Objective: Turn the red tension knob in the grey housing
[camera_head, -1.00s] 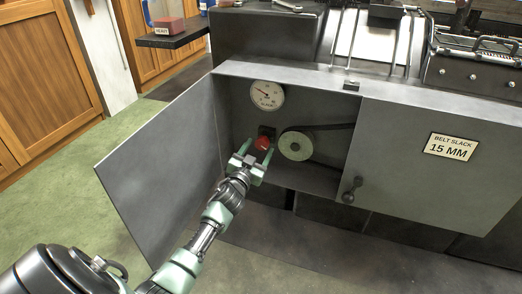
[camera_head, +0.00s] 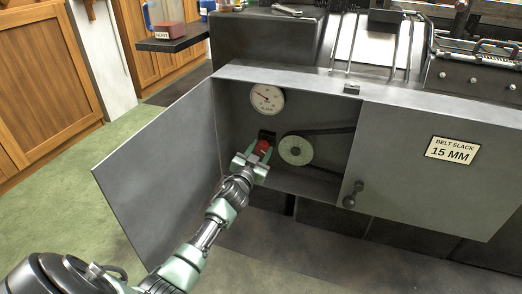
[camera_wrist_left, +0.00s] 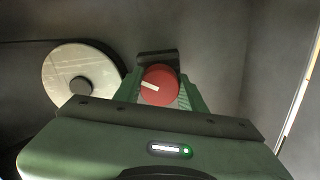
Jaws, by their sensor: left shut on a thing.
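The red tension knob (camera_head: 263,147) sits on the back wall inside the open grey housing (camera_head: 287,76). In the left wrist view the knob (camera_wrist_left: 159,85) shows a white pointer mark that runs left and slightly down-right across its face. My left gripper (camera_head: 260,152) reaches in from the left, and its two green fingers are shut on the knob, one on each side. The left wrist view shows the fingers (camera_wrist_left: 158,92) on both sides of the knob. The fingertips are partly hidden. My right gripper is not in view.
A round gauge (camera_head: 267,99) is above the knob. A pale pulley (camera_head: 296,150) with a dark belt is close to its right. The opened door (camera_head: 160,175) stands left of my arm. A plate (camera_head: 451,150) reads "BELT SLACK 15 MM".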

